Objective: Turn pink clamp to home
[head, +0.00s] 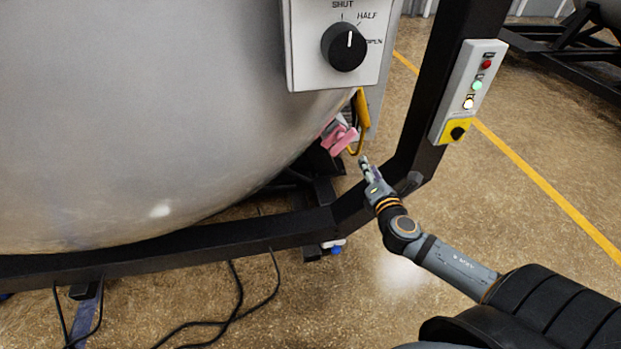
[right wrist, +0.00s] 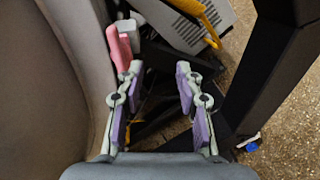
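The pink clamp (head: 341,138) sits low on the right side of the big grey vessel (head: 160,120), beside a yellow handle (head: 361,112). In the right wrist view the clamp (right wrist: 119,48) is at the upper left, just beyond my left-hand fingertip. My right gripper (head: 364,163) is just below and right of the clamp in the head view. In the right wrist view its two fingers with purple pads (right wrist: 158,75) stand apart with nothing between them. I cannot tell whether the left-hand fingertip touches the clamp. My left gripper is not in view.
A black frame beam (head: 190,246) runs below the vessel and rises as a post on the right. A dial panel (head: 300,50) is above the clamp, and a button box (head: 470,90) is on the post. Cables (head: 235,300) lie on the floor.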

